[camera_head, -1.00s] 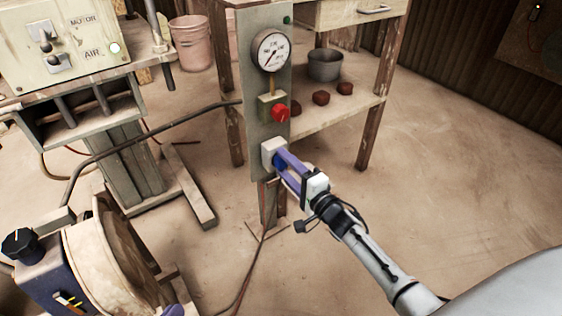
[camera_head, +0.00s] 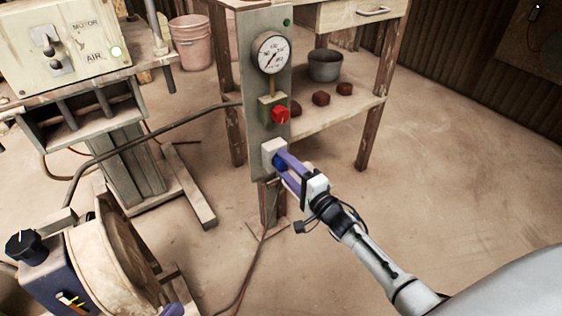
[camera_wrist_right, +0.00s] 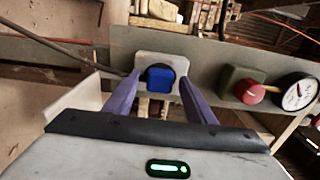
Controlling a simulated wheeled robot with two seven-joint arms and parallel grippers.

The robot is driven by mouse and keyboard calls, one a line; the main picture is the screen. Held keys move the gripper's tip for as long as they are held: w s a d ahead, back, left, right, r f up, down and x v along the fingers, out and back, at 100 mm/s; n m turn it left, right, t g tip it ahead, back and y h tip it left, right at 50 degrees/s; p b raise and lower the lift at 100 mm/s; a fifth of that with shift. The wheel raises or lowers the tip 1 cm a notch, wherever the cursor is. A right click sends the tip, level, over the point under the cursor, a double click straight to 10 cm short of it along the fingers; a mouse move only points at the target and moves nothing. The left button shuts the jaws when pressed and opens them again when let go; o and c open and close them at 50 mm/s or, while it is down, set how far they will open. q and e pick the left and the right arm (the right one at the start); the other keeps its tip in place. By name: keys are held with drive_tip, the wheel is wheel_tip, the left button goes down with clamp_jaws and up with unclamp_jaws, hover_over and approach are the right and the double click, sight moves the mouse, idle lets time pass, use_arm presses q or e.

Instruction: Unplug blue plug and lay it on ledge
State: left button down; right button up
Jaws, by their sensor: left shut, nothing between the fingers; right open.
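The blue plug (camera_head: 280,163) sits in a pale socket block (camera_head: 268,151) low on the grey upright panel. In the right wrist view the plug (camera_wrist_right: 159,77) is in front of the socket plate (camera_wrist_right: 146,62). My right gripper (camera_head: 285,164) is open, with its purple fingers on either side of the plug; I cannot tell whether they touch it. Its fingers also flank the plug in the right wrist view (camera_wrist_right: 160,85). Only a purple tip of my left gripper (camera_head: 172,310) shows at the bottom edge; it is shut and empty.
A red knob (camera_head: 281,114) and a pressure gauge (camera_head: 270,53) are above the socket on the panel. A wooden table's lower shelf (camera_head: 340,112) holds a grey pot (camera_head: 324,65) and reddish blocks. A dark cable reaches the panel from the left. The floor at right is clear.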

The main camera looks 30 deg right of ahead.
clamp_jaws()
drive_tip(key=shift+s+r, duration=0.1)
drive_tip(key=shift+s, duration=0.15)
drive_tip(key=shift+s+d+p, duration=0.2)
drive_tip(key=shift+s+p, duration=0.75)
drive_tip(key=shift+s, duration=0.4)
drive_tip(key=shift+s+d+p, duration=0.2)
drive_tip(key=shift+s+p, duration=0.7)
drive_tip(key=shift+s, duration=0.45)
